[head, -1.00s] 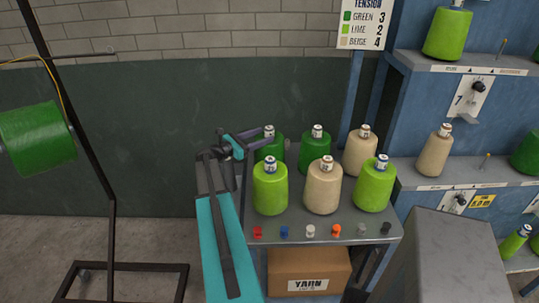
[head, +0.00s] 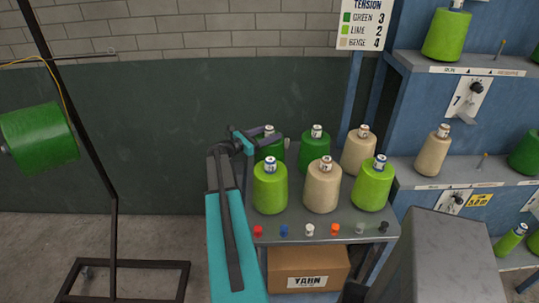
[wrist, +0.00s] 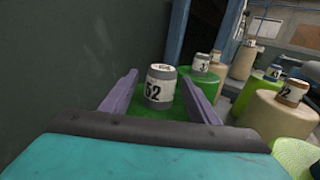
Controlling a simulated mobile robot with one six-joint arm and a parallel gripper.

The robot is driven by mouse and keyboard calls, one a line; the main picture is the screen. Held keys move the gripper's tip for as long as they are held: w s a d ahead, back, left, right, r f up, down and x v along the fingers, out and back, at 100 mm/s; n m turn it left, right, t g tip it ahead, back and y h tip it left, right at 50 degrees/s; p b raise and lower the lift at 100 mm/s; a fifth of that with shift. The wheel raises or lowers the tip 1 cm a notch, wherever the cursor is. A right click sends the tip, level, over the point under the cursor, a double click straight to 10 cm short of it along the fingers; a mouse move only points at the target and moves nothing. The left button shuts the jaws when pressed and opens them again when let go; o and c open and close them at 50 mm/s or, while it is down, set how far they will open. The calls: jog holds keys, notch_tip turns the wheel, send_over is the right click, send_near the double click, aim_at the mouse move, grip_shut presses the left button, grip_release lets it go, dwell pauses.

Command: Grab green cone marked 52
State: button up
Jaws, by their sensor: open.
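The green cone marked 52 (wrist: 148,128) is in the wrist view, its top tube (wrist: 160,88) labelled 52 standing upright between the fingers of my gripper (wrist: 160,95). The fingers are open, one on each side of the tube, with visible gaps. In the head view the green cone (head: 268,150) is at the back left of the table, partly hidden behind a lime cone (head: 270,188) and my gripper (head: 257,138), which reaches its top from the left.
On the grey table (head: 320,222) stand another green cone (head: 315,150), beige cones (head: 322,188) and a second lime cone (head: 373,186). Small coloured plugs line the front edge. A dark wall is close behind. A blue shelf rack (head: 408,120) stands right.

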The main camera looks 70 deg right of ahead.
grip_shut()
jog(key=shift+r, duration=0.15)
jog(key=shift+r, duration=0.15)
jog(key=shift+r+b, duration=1.55)
jog(key=shift+r, duration=3.3)
